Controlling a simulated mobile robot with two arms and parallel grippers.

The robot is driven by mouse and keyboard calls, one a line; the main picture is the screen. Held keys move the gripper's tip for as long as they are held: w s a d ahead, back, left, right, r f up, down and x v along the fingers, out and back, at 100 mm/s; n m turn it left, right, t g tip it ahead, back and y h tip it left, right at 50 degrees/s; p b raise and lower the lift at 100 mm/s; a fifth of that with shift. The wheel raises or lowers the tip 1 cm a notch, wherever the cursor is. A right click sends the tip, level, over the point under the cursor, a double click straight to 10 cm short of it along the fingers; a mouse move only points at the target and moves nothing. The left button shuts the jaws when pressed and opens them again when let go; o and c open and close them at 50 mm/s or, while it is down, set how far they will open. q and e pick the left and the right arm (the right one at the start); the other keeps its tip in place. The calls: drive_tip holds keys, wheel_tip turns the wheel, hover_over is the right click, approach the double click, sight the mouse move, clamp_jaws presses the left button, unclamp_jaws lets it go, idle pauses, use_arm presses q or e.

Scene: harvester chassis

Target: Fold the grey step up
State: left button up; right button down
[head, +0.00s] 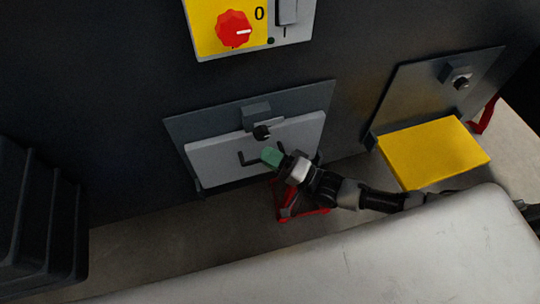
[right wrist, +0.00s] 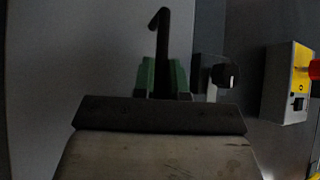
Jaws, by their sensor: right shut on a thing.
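The grey step (head: 215,160) is a light grey panel that stands up close against its dark backing plate (head: 300,103) in the head view. A dark latch block with a black knob (head: 262,132) sits at its upper edge. A thin dark handle (head: 246,158) is on its face. My right gripper (head: 271,156), with green fingertips, is shut on this handle. In the right wrist view the handle (right wrist: 161,50) rises between the green fingers (right wrist: 162,78), and the knob (right wrist: 224,75) shows to the right. Any small gap behind the step cannot be judged. My left gripper is not in view.
A yellow step (head: 433,152) sticks out at the right, below its own plate and knob (head: 461,82). A control panel with a red dial (head: 234,29) is above. A red part (head: 290,205) is below my gripper. Dark ribbed shapes (head: 40,220) stand at the left.

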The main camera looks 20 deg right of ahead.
drive_tip(key=c, duration=1.2)
unclamp_jaws()
drive_tip(key=shift+r, duration=0.2)
drive_tip(key=shift+o, duration=0.2)
drive_tip(key=shift+f, duration=0.1)
drive_tip(key=shift+f, duration=0.1)
drive_tip(key=shift+s+d+f, duration=0.2)
drive_tip(key=shift+d, duration=0.1)
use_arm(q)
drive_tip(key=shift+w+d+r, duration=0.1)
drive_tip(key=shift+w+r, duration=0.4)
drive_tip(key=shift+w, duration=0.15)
use_arm(e)
drive_tip(key=v, duration=1)
drive_tip(key=shift+r, duration=0.25)
